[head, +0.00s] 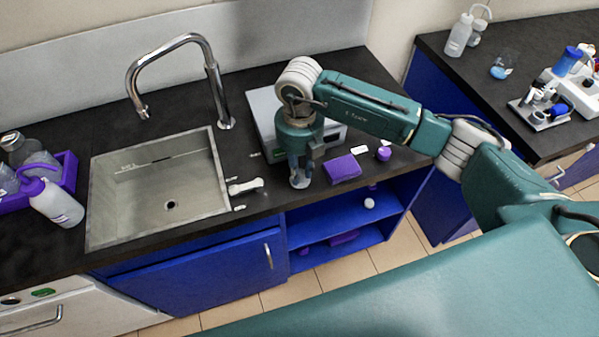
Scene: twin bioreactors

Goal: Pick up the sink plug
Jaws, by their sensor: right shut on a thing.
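My right gripper (299,183) points straight down at the counter, right of the sink and in front of the grey bench device. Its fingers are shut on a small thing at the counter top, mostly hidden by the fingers. It looks like the sink plug, but its shape is too small to make out. The sink (150,190) is at the left, with its open drain hole (171,204) uncovered in the basin floor. My left gripper is not in view.
A tall faucet (215,85) rises behind the sink. A white handled item (245,186) lies between sink and gripper. A purple box (343,169) and small purple round item (383,153) are close on the gripper's right. A wash bottle (55,203) stands left of the sink.

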